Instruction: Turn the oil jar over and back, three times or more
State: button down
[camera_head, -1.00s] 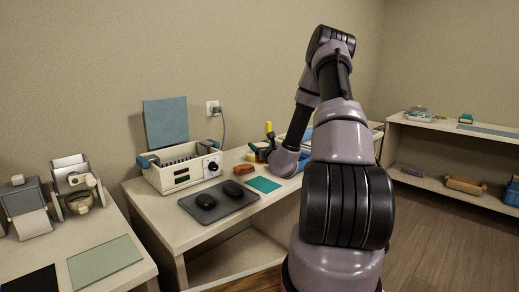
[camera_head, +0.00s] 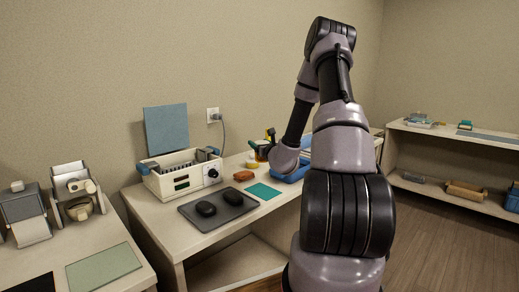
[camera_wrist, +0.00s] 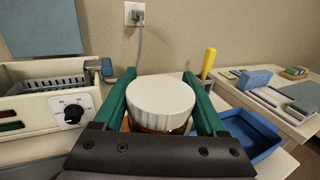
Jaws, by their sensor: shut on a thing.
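My gripper (camera_wrist: 158,82) has green fingers on either side of the oil jar (camera_wrist: 158,128) and is shut on it. The jar has a broad white ribbed lid (camera_wrist: 160,95) and an amber body, mostly hidden below the lid and behind the gripper's dark palm. In the wrist view the lid is uppermost and its top shows. The jar looks about upright, perhaps tilted a little. In the head view my gripper (camera_head: 262,146) is small and partly hidden by my arm, above the back of the bench near the wall.
The warmer box with a black knob (camera_head: 182,175) stands left of the gripper. A blue tray (camera_wrist: 244,132) and a yellow-handled tool (camera_wrist: 208,64) are to the right. A dark mat (camera_head: 218,206), teal pad (camera_head: 262,191) and brown piece (camera_head: 243,175) lie in front. A wall socket (camera_wrist: 134,14) is behind.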

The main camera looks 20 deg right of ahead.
jog(key=shift+r, duration=3.05)
jog(key=shift+s, duration=0.1)
